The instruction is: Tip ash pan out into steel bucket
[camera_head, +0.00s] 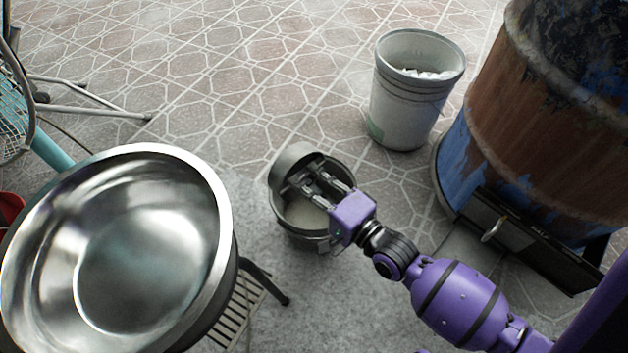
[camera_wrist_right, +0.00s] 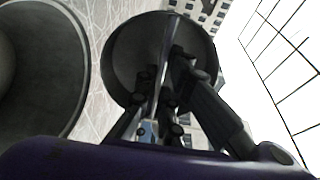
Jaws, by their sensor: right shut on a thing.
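My right gripper (camera_head: 305,183) is shut on a round dark grey pan, which I take to be the ash pan (camera_head: 291,161). The pan is tipped on its side above the steel bucket (camera_head: 304,240), which stands on the grey floor slab. A pale layer (camera_head: 305,213) shows inside the bucket. The pan and fingers hide part of the bucket's mouth. In the right wrist view, my fingers (camera_wrist_right: 165,95) reach to the dark pan (camera_wrist_right: 128,55), and a large grey round vessel (camera_wrist_right: 48,100) lies at the left. My left gripper is not in view.
A large shiny bowl (camera_head: 215,200) fills the lower left. A grey bucket (camera_head: 400,110) with white pieces stands at the back right. The rusty, blue-patched barrel (camera_head: 535,130) stands at the right, with a dark panel (camera_head: 530,245) low in front. Tiled floor is free at upper middle.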

